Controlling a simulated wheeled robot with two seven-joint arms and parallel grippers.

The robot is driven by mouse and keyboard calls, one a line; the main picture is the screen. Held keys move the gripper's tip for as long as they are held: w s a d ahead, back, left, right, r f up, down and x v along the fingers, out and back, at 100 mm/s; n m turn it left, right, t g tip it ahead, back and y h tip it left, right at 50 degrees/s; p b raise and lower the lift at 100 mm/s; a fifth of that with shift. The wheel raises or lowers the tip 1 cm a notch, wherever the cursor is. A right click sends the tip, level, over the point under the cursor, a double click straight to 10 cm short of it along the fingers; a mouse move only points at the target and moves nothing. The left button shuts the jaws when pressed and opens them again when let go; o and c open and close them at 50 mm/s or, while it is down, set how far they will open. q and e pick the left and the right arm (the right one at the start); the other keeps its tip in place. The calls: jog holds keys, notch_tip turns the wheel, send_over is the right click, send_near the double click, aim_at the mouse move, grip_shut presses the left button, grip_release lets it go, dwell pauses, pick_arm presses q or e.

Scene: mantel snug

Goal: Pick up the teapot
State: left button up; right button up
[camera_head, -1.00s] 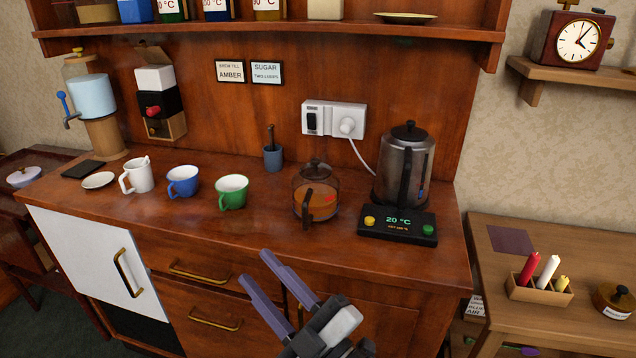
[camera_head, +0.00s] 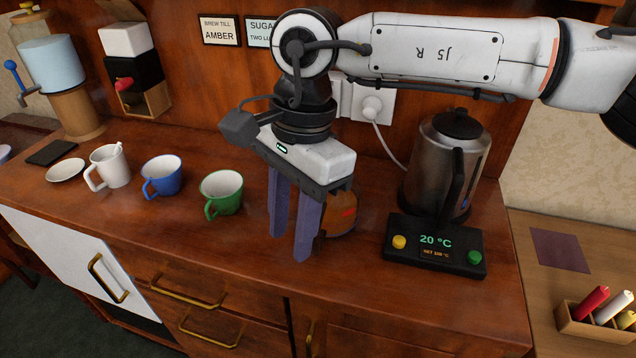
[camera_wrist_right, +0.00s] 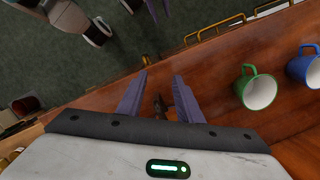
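The teapot (camera_head: 341,216) is a round glass pot with amber liquid, standing on the wooden counter. In the head view my right gripper hides its lid and much of its left side. My right gripper (camera_head: 289,246) points down just in front of and left of the teapot, its two purple fingers apart. In the right wrist view, a thin dark upright part (camera_wrist_right: 158,104), apparently the teapot's handle, shows between the spread fingers; I cannot tell whether they touch it.
A green cup (camera_head: 221,193), a blue cup (camera_head: 162,177) and a white mug (camera_head: 109,167) stand left of the gripper. A steel kettle (camera_head: 446,165) on a black base (camera_head: 434,248) stands close right of the teapot. The counter in front is bare.

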aim_at(315, 249)
jog(key=shift+t+h, duration=0.5)
jog(key=shift+h, duration=0.1)
jog(key=w+d, duration=0.1)
jog(key=w+d+r, duration=0.1)
jog(key=w+d, duration=0.1)
jog(key=shift+w+r, duration=0.15)
jog(key=shift+r, duration=0.05)
notch_tip(315, 249, down, 4)
jog(key=shift+d+f, duration=0.1)
jog(key=shift+d, duration=0.05)
jog(key=shift+f+p, duration=0.55)
jog(key=shift+f, duration=2.2)
grip_shut()
jog(key=shift+r, duration=0.1)
